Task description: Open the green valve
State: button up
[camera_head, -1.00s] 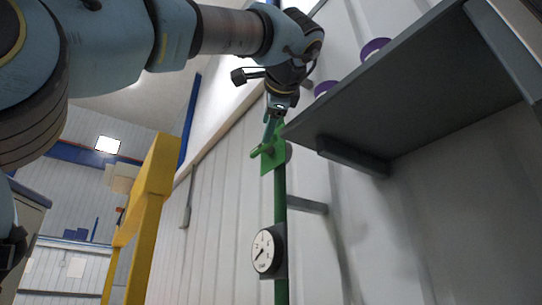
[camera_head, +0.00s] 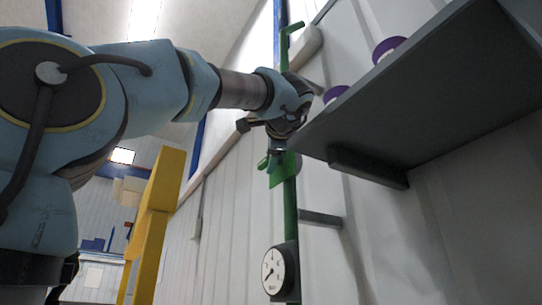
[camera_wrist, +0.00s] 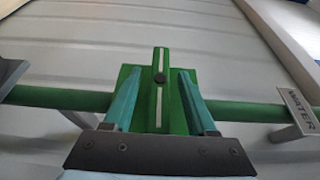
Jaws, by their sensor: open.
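The green valve (camera_head: 287,167) sits on a vertical green pipe (camera_head: 290,215) in the head view, partly hidden by my gripper. In the wrist view the valve plate (camera_wrist: 178,118) is in the middle. Its raised green handle (camera_wrist: 160,100) has a white stripe and a dark bolt, and lies across the pipe. My gripper (camera_wrist: 158,80) is open. Its two teal fingers stand on either side of the handle, with gaps visible on both sides. In the head view my gripper (camera_head: 273,158) is at the valve. Contact with the plate cannot be told.
A grey shelf (camera_head: 420,100) with purple-and-white objects (camera_head: 388,47) juts out to the right of my gripper. A round gauge (camera_head: 274,270) is lower on the pipe. A WATER label (camera_wrist: 300,110) is at the right. A yellow post (camera_head: 155,225) stands left.

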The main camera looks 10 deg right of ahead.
jog(key=shift+w, duration=0.2)
grip_shut()
dwell(0.4)
